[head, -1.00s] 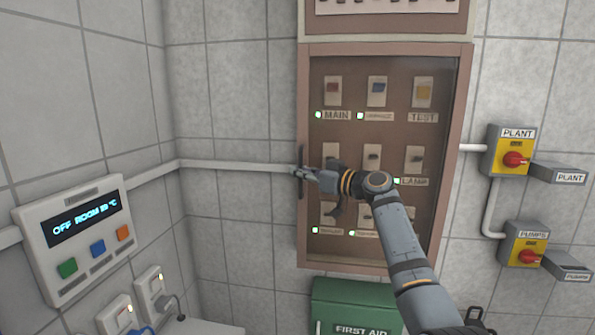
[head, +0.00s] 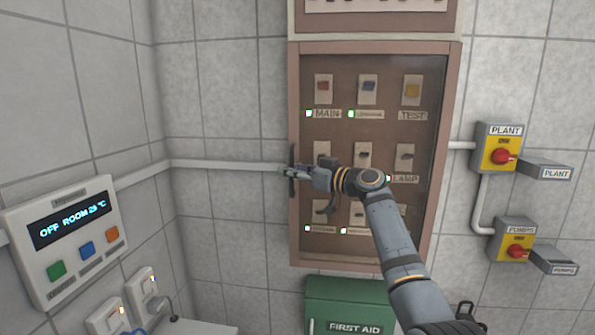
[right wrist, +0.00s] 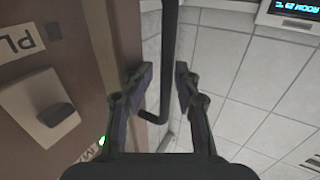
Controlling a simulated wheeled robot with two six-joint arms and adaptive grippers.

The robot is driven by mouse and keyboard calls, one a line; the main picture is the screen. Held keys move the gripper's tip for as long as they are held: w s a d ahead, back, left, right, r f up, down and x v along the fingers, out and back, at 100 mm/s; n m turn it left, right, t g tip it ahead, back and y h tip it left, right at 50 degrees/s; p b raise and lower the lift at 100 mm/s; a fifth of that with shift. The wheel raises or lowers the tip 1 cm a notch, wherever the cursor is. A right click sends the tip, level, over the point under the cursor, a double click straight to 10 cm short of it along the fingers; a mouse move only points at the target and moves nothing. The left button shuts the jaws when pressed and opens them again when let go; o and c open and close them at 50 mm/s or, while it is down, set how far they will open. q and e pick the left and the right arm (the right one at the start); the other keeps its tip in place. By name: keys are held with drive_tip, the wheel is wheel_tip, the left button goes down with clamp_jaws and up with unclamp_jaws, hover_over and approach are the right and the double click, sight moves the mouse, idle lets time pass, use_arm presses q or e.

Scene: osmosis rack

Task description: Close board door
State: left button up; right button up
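The board door (head: 372,132) is a brown-framed panel with a see-through middle, over rows of switches. In the head view it looks flush or nearly flush with its cabinet; I cannot tell if a small gap is left. Its dark upright handle (head: 292,184) is on the left edge. My right gripper (head: 289,173) is at the handle, its arm crossing in front of the door. In the right wrist view the handle bar (right wrist: 169,50) runs between the two fingers of my right gripper (right wrist: 166,78), which stand apart. My left gripper is not in view.
A green first aid box (head: 347,305) is below the board. PLANT (head: 499,150) and PUMPS (head: 514,240) switches are on the wall at right. A display panel (head: 65,240) and sockets are at left. A pipe (head: 225,165) meets the board's left side.

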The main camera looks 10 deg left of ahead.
drive_tip(key=v, duration=1.2)
drive_tip(key=shift+f, duration=0.15)
